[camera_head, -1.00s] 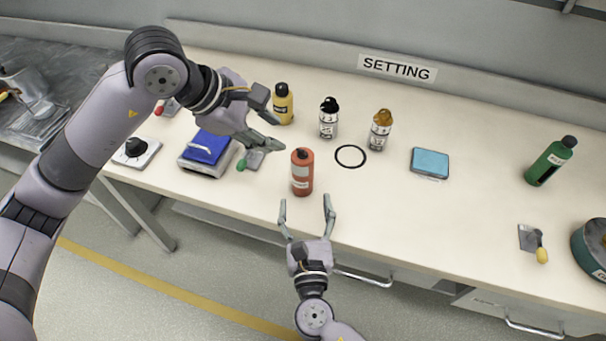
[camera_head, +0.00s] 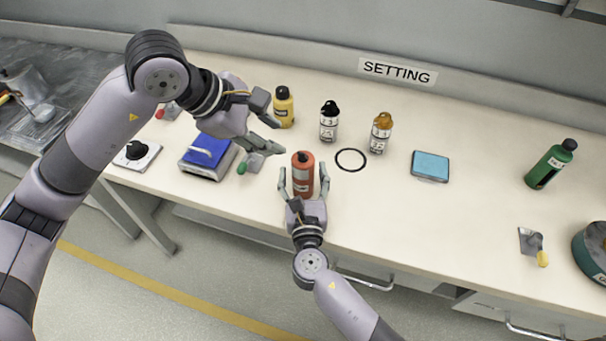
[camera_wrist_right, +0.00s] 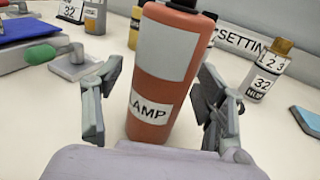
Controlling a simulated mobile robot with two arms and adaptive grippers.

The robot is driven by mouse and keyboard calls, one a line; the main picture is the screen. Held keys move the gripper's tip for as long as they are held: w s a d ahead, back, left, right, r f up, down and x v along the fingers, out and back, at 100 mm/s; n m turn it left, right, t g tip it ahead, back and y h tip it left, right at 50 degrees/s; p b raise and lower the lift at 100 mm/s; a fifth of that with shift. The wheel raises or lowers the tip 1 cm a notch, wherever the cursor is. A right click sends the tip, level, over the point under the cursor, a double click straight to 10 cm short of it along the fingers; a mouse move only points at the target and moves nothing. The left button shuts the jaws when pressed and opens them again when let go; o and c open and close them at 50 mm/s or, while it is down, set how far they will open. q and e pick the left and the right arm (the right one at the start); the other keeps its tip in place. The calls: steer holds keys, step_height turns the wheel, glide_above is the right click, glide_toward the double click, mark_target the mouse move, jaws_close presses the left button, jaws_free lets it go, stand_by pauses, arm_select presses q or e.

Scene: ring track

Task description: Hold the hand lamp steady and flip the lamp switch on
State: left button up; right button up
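The hand lamp (camera_head: 302,172) is an orange-red cylinder with a dark cap, upright near the bench's front edge. Its "LAMP" label faces me in the right wrist view (camera_wrist_right: 150,105). My right gripper (camera_head: 304,178) is open, with one finger on each side of the lamp. In the wrist view gaps show between both fingers and the lamp (camera_wrist_right: 155,100). My left gripper (camera_head: 281,137) is open and empty above the bench, behind and left of the lamp. I cannot make out a switch on the lamp.
A small plate with a green-ended lever (camera_head: 243,167), a blue-topped device (camera_head: 207,152) and a black knob box (camera_head: 136,150) lie left. Yellow (camera_head: 283,108), white-black (camera_head: 328,122) and orange-capped (camera_head: 381,133) bottles stand behind.

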steer(key=c, duration=1.3)
arm_select(q)
steer(key=shift+d, duration=0.15)
steer(key=shift+c, duration=1.2)
steer(key=shift+s+d+n+g, duration=0.3)
steer(key=shift+d+n, duration=0.25)
steer(key=shift+n, duration=0.35)
steer(key=shift+c, duration=1.4)
steer(key=n, duration=0.1)
steer(key=s+d+n+g+y, duration=0.1)
steer(key=n, duration=0.1)
steer(key=shift+d+y, duration=0.15)
steer(key=shift+y, duration=0.15)
steer(key=shift+c, duration=1.3)
steer(key=shift+s+d+n, duration=0.2)
steer(key=shift+d+n, duration=0.05)
steer(key=shift+n, duration=0.45)
jaws_close()
steer(key=shift+s+a+r+n+g+y, duration=0.15)
steer(key=shift+n+y, duration=0.5)
steer(key=shift+n, duration=0.8)
steer(key=shift+s+a+f+n+g+y, duration=0.1)
steer(key=shift+s+a+n+g+y, duration=0.15)
steer(key=shift+n+y, duration=0.8)
steer(key=shift+s+a+r+n+g+y, duration=0.1)
steer(key=shift+s+n+g+y, duration=0.15)
steer(key=shift+n, duration=1.55)
